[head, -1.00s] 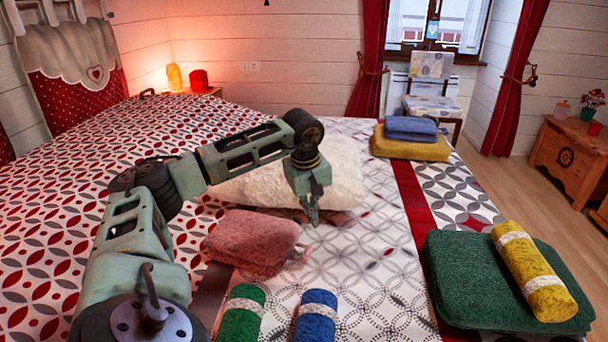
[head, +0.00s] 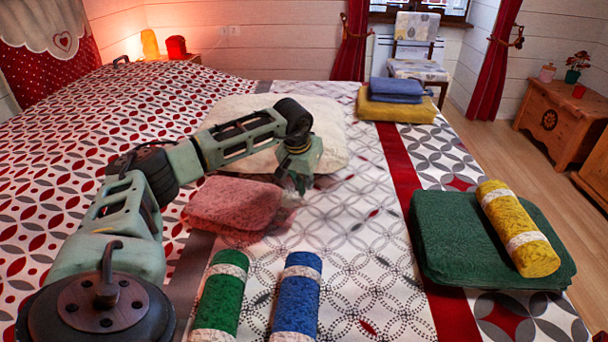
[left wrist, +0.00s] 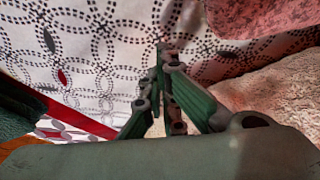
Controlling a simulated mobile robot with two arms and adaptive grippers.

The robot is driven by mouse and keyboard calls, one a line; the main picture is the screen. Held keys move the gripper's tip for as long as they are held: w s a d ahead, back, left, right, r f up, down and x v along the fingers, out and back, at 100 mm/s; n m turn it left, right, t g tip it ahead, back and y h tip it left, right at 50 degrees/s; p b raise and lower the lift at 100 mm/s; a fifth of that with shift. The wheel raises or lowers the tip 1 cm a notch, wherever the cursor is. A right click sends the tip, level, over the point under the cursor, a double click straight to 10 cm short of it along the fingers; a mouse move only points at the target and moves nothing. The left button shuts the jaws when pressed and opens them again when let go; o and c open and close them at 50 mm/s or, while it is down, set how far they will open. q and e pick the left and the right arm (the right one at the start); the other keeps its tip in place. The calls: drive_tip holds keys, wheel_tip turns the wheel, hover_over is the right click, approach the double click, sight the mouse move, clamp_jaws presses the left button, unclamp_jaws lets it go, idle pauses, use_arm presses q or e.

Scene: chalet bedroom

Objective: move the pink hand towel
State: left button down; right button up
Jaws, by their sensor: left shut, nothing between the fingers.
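The pink hand towel (head: 234,205) lies folded on the bed, left of centre in the head view. A corner of it shows at the top right of the left wrist view (left wrist: 265,14). My left gripper (head: 301,187) is just right of the towel, pointing down over the patterned bedspread. Its fingers are closed together with nothing between them, as the left wrist view also shows (left wrist: 160,52). From these views I cannot tell its exact height above the bed. My right gripper is not in view.
A cream pillow (head: 262,121) lies behind the towel. Rolled green (head: 220,300) and blue (head: 296,296) towels lie in front. A yellow roll (head: 517,227) rests on a folded green towel (head: 445,240) at right. A blue towel (head: 397,88) tops a yellow one (head: 400,110) farther back.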

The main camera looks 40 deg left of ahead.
use_arm(q)
drive_tip(key=x, duration=0.2)
drive_tip(key=shift+f, duration=0.3)
drive_tip(key=shift+s+f, duration=0.15)
drive_tip(key=shift+s, duration=0.05)
drive_tip(key=shift+s+d, duration=0.25)
drive_tip(key=shift+s, duration=0.6)
drive_tip(key=shift+s+d, duration=0.25)
drive_tip(key=shift+s, duration=0.55)
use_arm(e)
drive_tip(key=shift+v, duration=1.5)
use_arm(q)
drive_tip(key=shift+s+d, duration=0.1)
drive_tip(key=shift+s, duration=0.15)
drive_tip(key=shift+s+d, duration=0.2)
drive_tip(key=shift+s, duration=0.5)
drive_tip(key=shift+s+d, duration=0.2)
drive_tip(key=shift+s, duration=0.5)
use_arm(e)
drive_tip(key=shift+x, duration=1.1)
